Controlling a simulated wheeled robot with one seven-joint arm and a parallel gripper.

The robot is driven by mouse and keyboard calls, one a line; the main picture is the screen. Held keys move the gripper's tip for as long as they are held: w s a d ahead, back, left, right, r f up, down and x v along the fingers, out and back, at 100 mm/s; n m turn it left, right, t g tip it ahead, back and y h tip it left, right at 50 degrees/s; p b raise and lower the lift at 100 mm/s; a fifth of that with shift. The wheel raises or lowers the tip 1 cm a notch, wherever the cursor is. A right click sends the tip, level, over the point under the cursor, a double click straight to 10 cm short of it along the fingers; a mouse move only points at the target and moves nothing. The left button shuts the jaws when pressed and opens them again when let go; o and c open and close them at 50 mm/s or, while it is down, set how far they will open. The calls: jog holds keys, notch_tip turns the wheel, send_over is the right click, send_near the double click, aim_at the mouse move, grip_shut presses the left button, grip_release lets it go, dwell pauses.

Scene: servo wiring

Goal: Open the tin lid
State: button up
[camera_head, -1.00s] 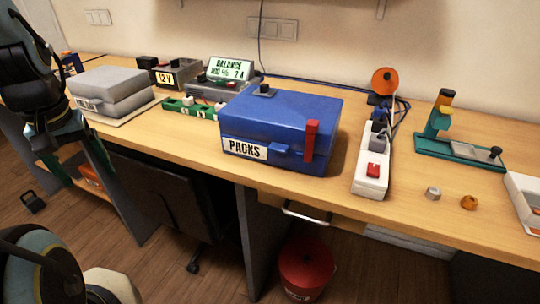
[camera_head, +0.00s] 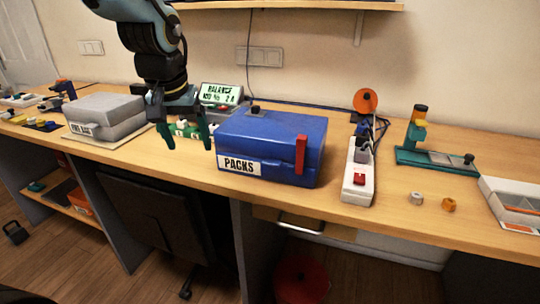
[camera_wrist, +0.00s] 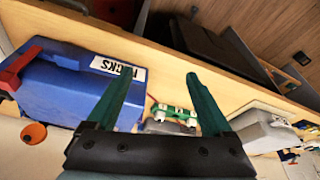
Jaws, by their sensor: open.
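The blue tin (camera_head: 260,130) labelled PACKS stands on the bench with its lid shut. A red strap (camera_head: 301,155) is upright on its front right, and a blue latch tab (camera_head: 271,164) is on its front. My gripper (camera_head: 187,138) is open and empty, fingers pointing down, above the bench to the left of the tin. In the wrist view the blue tin (camera_wrist: 62,85) is left of my gripper (camera_wrist: 160,88), its label upside down. A grey box (camera_head: 103,115) with a label stands further left on a pale mat.
A white power strip (camera_head: 358,180) with a red switch lies right of the tin. A teal stand (camera_head: 437,158), two small knobs and a white tray (camera_head: 510,200) are further right. A green terminal board (camera_head: 184,129) and a display (camera_head: 221,94) are behind my gripper.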

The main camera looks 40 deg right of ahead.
aim_at(272, 161)
jog(key=s+d+r+m+h, duration=0.2)
jog(key=s+d+r+m, duration=0.15)
jog(key=s+d, duration=0.75)
jog(key=x, duration=0.3)
jog(key=p+x, duration=0.1)
jog(key=x, duration=0.3)
jog(key=w+d+x, duration=0.1)
jog(key=x, duration=0.3)
jog(key=shift+w+r, duration=0.1)
jog(key=shift+r, duration=0.2)
jog(key=shift+c, duration=0.2)
grip_shut()
